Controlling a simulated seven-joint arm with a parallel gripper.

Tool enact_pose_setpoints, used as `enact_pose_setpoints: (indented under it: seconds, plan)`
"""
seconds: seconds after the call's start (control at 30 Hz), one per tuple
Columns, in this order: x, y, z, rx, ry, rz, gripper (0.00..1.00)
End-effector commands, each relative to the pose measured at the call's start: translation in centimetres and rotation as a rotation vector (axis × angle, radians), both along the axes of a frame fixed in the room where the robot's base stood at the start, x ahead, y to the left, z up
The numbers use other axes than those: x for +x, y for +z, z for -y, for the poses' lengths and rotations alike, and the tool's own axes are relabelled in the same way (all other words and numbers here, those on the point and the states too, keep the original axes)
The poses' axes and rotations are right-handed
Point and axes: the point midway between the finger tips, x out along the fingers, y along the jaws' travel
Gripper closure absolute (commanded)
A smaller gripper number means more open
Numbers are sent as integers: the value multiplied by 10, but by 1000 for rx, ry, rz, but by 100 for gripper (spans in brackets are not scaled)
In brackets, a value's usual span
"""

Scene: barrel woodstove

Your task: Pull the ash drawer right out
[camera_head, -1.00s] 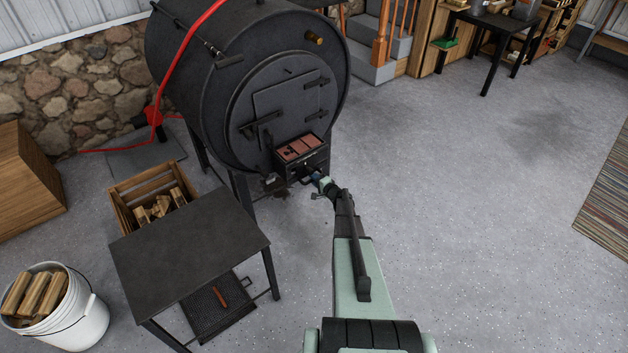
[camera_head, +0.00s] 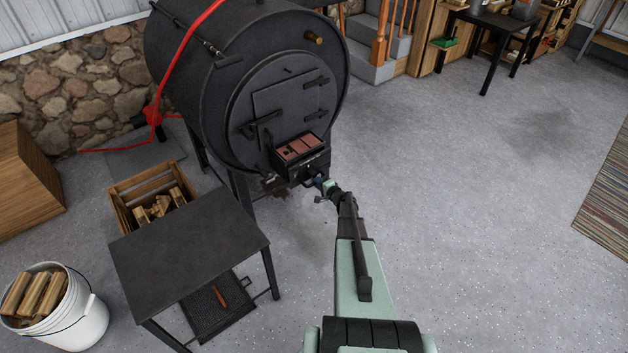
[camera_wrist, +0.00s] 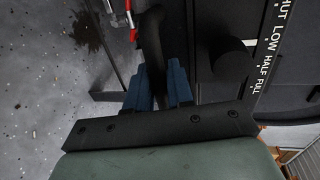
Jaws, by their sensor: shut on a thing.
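The black barrel woodstove (camera_head: 240,80) stands on legs. A dark box (camera_head: 316,158) with reddish-brown pieces in its top juts from the lower front. The ash drawer's front is at or just under this box, small and partly hidden by my gripper; I cannot tell how far out it is. My gripper (camera_head: 324,186) is low in front of it. In the wrist view, my gripper's blue fingers (camera_wrist: 158,85) are shut on a black curved handle (camera_wrist: 152,40). A dark panel lies beside it, with a black knob (camera_wrist: 232,60) and a white-lettered scale (camera_wrist: 274,40).
A dark metal table (camera_head: 190,255) stands left of my arm, with a log crate (camera_head: 122,188) behind it. A white bucket of wood (camera_head: 75,315) stands far left. A red-tipped metal piece (camera_wrist: 124,20) is near the handle. The floor to the right is open.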

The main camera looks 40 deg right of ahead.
Motion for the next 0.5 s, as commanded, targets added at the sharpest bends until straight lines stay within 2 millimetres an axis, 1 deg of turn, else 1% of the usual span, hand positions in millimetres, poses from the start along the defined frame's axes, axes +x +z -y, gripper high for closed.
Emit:
enact_pose_setpoints:
  seconds: [0.03, 0.17, 0.5]
  plan:
    - [-14, 1, -1, 1, -2, -2, 100]
    - [-46, 2, -2, 1, -3, -2, 100]
    - [-139, 2, -2, 1, -3, -2, 100]
